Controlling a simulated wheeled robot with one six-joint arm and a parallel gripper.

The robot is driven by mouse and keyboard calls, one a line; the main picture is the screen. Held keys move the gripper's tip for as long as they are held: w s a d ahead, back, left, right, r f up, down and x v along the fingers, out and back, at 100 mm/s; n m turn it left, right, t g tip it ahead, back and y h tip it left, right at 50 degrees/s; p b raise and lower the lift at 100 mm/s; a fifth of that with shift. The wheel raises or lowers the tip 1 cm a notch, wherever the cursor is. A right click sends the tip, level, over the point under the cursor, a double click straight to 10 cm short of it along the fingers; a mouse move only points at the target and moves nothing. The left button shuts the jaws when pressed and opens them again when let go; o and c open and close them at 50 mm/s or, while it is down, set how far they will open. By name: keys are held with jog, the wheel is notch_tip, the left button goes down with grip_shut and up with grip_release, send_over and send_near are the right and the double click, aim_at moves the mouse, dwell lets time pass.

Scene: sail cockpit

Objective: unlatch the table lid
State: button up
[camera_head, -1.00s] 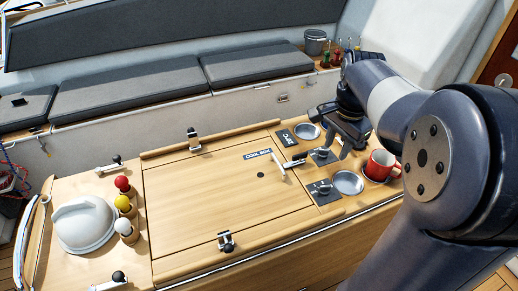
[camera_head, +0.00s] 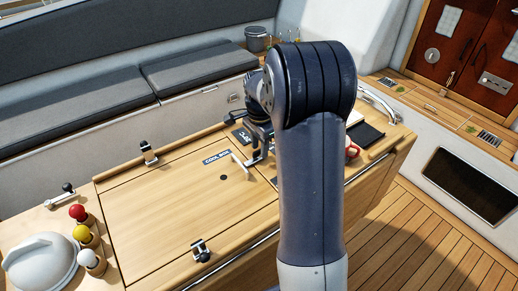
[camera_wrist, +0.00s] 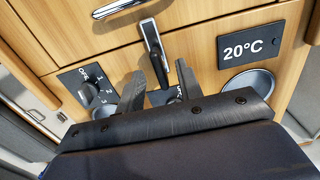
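The wooden table lid (camera_head: 178,196) lies closed, with a COOL BOX label and a pale bar handle (camera_head: 241,163) at its right side. The handle shows at the top of the wrist view (camera_wrist: 117,9). Clamp-like latches sit at its far edge (camera_head: 148,153) and near edge (camera_head: 201,251). In the head view my arm hides most of that area.
A dial panel (camera_wrist: 86,82) and a 20°C panel (camera_wrist: 250,46) flank the latch, with a round recess (camera_wrist: 247,82) nearby. A red mug (camera_head: 352,152) stands right of my arm. A white domed object (camera_head: 40,262) and coloured-top pegs (camera_head: 82,232) are at left.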

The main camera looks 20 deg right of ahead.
jog(key=shift+f, duration=1.05)
grip_shut()
